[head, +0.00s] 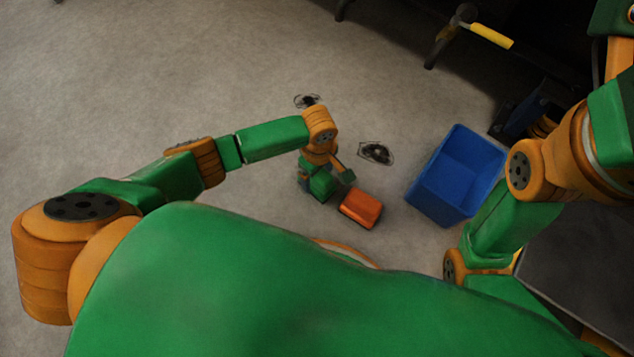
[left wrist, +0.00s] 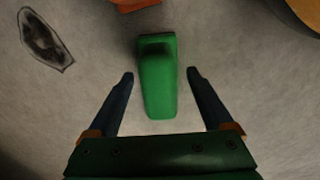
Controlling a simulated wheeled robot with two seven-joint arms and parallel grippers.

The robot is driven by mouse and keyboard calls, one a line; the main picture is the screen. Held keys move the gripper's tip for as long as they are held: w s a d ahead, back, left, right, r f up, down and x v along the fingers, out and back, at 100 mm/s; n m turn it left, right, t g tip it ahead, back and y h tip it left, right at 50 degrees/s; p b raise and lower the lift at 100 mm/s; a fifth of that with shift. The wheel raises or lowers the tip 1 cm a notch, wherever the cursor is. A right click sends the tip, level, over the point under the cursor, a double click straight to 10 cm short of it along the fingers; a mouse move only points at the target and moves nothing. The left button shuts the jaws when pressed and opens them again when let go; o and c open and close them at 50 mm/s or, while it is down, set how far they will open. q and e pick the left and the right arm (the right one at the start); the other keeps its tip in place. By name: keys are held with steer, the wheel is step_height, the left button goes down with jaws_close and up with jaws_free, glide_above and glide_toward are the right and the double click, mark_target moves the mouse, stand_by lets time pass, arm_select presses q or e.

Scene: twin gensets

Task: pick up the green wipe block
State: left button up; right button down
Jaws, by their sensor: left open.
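The green wipe block (left wrist: 158,85) shows in the left wrist view as a long green piece with a dark patch near its top end. My left gripper (left wrist: 160,75) is open, with one dark finger on each side of the block. A gap shows between the block and each finger. I cannot tell how far the fingertips are above the floor. In the head view my left gripper (head: 318,187) points down close to the floor, and I cannot clearly tell the block from my green gripper parts there.
An orange block (head: 360,207) lies on the floor just right of the left gripper. A blue bin (head: 458,173) stands further right, with its open top showing. Dark stains (head: 376,152) mark the grey floor. A yellow-handled bar (head: 490,35) is at the upper right. The floor at left is clear.

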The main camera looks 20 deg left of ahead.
arm_select(q)
steer(key=shift+f, duration=0.15)
jaws_close()
